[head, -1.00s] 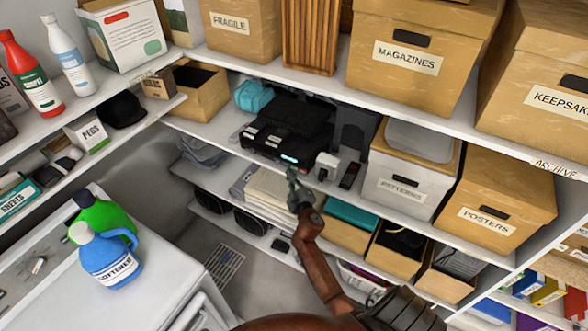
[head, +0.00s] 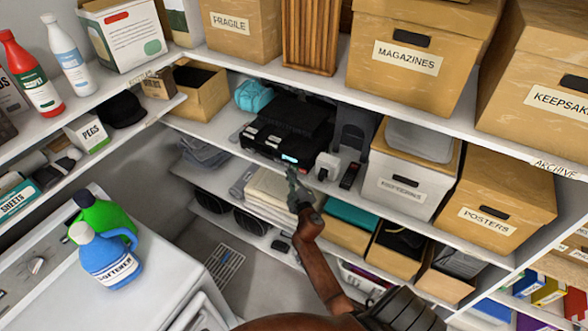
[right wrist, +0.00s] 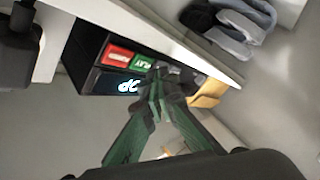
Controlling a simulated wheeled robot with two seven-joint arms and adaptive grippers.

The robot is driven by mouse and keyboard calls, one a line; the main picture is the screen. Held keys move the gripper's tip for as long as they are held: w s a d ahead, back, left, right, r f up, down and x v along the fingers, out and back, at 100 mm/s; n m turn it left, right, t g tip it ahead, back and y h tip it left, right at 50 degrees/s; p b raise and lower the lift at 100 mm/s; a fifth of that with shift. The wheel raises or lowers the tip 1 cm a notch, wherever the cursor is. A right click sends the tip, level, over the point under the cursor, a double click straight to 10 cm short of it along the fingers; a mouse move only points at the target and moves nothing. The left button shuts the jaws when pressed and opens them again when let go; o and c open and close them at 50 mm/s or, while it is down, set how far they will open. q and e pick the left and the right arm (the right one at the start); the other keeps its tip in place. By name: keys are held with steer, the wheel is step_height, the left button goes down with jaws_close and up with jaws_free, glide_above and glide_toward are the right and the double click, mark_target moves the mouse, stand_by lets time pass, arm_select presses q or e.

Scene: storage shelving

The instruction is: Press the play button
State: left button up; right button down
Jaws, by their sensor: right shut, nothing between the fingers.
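A black media player (head: 272,141) sits on the middle shelf in the head view, with a lit cyan display (head: 290,158) on its front. In the right wrist view its front shows a red button (right wrist: 117,56), a green play button (right wrist: 141,63) beside it and a lit display (right wrist: 120,83). My right gripper (head: 291,172) is shut and empty, just in front of the player and below its display. In the right wrist view its closed fingertips (right wrist: 156,84) lie close to the green button and partly cover that area. I cannot tell whether they touch. My left gripper is not in view.
The shelf edge runs just beneath the player. A small white device (head: 326,166) and a dark remote (head: 350,175) stand to its right, then a patterns box (head: 399,191). Folded cloths (head: 283,190) lie on the shelf below. A shelf with boxes hangs above.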

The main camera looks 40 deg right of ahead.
steer(key=shift+d, duration=0.1)
steer(key=shift+w+d, duration=0.15)
steer(key=shift+d, duration=0.15)
steer(key=shift+w+d, duration=0.15)
steer(key=shift+d, duration=0.2)
stand_by(0.8)
steer(key=shift+a, duration=0.1)
steer(key=shift+s+a, duration=0.35)
steer(key=shift+a, duration=0.3)
steer(key=shift+a, duration=0.1)
steer(key=shift+s+a, duration=0.3)
steer(key=shift+a, duration=0.45)
steer(key=shift+s+a, duration=0.35)
steer(key=shift+a, duration=0.35)
steer(key=shift+s+a, duration=0.3)
steer(key=shift+a, duration=0.45)
